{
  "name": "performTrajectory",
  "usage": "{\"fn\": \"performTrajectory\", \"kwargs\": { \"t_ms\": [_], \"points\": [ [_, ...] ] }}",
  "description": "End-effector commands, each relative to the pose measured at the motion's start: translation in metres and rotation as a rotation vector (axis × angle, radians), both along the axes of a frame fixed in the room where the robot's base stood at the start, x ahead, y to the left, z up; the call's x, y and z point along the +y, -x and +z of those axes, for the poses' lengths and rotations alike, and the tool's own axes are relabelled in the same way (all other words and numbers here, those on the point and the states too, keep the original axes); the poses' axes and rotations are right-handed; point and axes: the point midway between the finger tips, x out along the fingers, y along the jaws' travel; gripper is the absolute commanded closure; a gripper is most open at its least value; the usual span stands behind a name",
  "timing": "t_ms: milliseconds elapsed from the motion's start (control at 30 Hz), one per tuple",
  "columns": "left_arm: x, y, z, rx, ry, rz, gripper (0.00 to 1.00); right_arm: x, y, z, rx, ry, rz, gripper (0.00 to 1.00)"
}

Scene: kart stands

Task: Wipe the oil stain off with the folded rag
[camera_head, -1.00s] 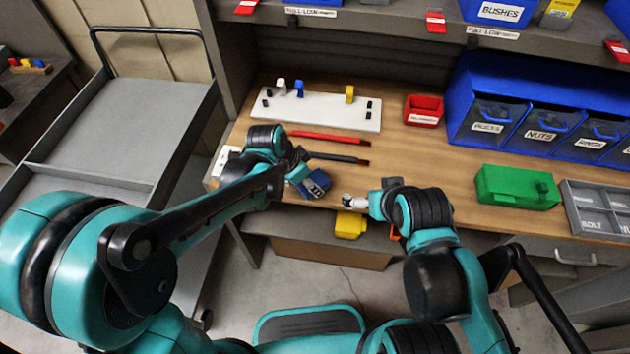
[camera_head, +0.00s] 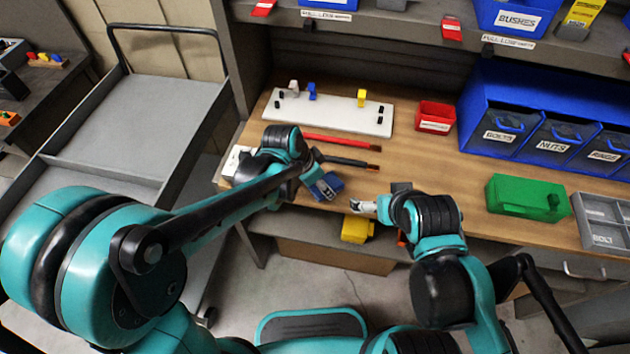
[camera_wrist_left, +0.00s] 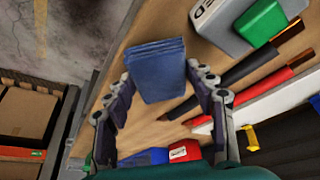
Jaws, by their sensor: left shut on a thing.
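The folded rag is a dark blue, layered block held over the wooden bench top near its front edge. In the head view the rag (camera_head: 327,187) shows at the end of my left arm, and it shows larger in the left wrist view (camera_wrist_left: 158,72). My left gripper (camera_wrist_left: 160,95) is shut on the rag, with a finger on each side of it. No oil stain shows in either view; whether one lies under the rag I cannot tell. My right gripper (camera_head: 366,207) is at the bench's front edge, right of the rag; its fingers are too small to read.
A red rod (camera_head: 342,142) and a dark rod (camera_head: 348,161) lie behind the rag. A white board (camera_head: 335,112), a red bin (camera_head: 434,117), blue drawers (camera_head: 513,135) and a green case (camera_head: 524,198) stand farther back or right. A yellow object (camera_head: 357,229) sits below the bench edge.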

Motion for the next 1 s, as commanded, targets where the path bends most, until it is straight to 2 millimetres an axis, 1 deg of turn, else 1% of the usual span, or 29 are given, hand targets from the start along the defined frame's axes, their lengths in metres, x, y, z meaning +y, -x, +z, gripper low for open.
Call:
{"fn": "performTrajectory", "kwargs": {
  "t_ms": [167, 400, 667, 1000],
  "points": [
    [-0.009, 0.003, -0.001, 0.001, 0.001, -0.003, 0.87, 0.000, 0.000, -0.001, 0.000, 0.000, 0.000, 0.00],
    [-0.030, 0.010, -0.003, 0.002, 0.002, -0.004, 0.87, 0.000, 0.000, -0.004, 0.000, 0.000, 0.000, 0.00],
    [-0.040, 0.013, -0.003, 0.003, 0.002, -0.004, 0.87, 0.000, 0.000, -0.004, 0.000, 0.000, 0.000, 0.00],
    [-0.067, 0.021, -0.002, 0.004, 0.002, -0.005, 0.87, 0.000, 0.000, -0.004, 0.000, 0.000, 0.000, 0.00]
  ]
}}
